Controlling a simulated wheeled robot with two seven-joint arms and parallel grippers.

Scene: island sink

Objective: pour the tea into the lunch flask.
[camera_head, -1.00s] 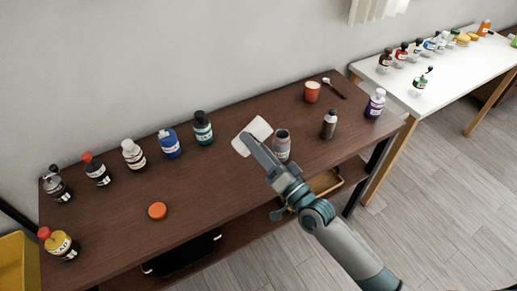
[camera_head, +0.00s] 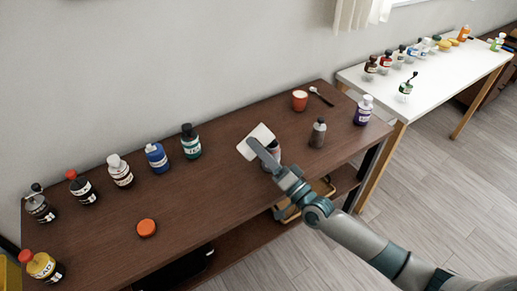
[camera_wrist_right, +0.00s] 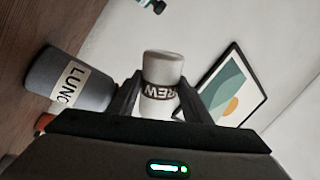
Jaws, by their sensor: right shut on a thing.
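My right gripper (camera_head: 258,147) is shut on a pale bottle (camera_head: 256,131), held above the table beside the lunch flask. In the right wrist view the bottle (camera_wrist_right: 162,72) sits between the fingers, with "REW" readable on its dark band. In the head view it shows as a white rounded shape and looks tilted. The grey lunch flask (camera_head: 271,163) stands on the table, partly hidden behind my gripper. The right wrist view shows its label, "LUNC" (camera_wrist_right: 71,84). I cannot see any tea or stream. My left gripper is not in view.
An orange lid (camera_head: 147,228) lies on the brown table (camera_head: 215,195). A greyish bottle (camera_head: 318,133), an orange cup (camera_head: 300,101) and a purple bottle (camera_head: 364,111) stand to the right. Several bottles line the left part. A white table (camera_head: 425,93) stands behind at right.

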